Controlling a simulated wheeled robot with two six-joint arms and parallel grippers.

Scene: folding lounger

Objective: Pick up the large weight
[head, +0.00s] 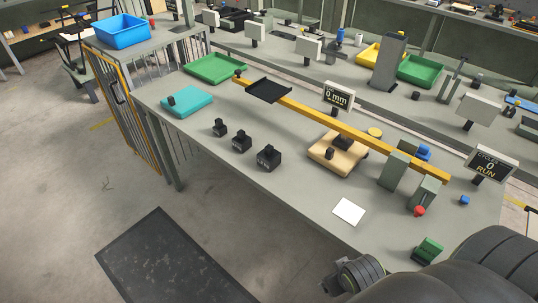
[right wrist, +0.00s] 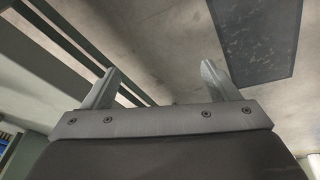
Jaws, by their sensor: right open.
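Three black weights with knobs stand in a row on the grey workbench (head: 300,190). The large weight (head: 267,159) is nearest the bench's front edge, at the right end of the row. The medium weight (head: 242,143) and the small weight (head: 220,128) stand to its left. My right gripper (right wrist: 160,82) shows in the right wrist view with its two fingers apart and nothing between them, above the floor. In the head view only dark parts of my right arm show at the bottom right, well apart from the large weight. My left gripper is not in view.
A yellow beam (head: 310,115) with a black tray (head: 268,90) runs behind the weights. A teal block (head: 188,102), a wooden base (head: 334,160), a white card (head: 348,211) and a green block (head: 429,249) are on the bench. The surface around the large weight is clear.

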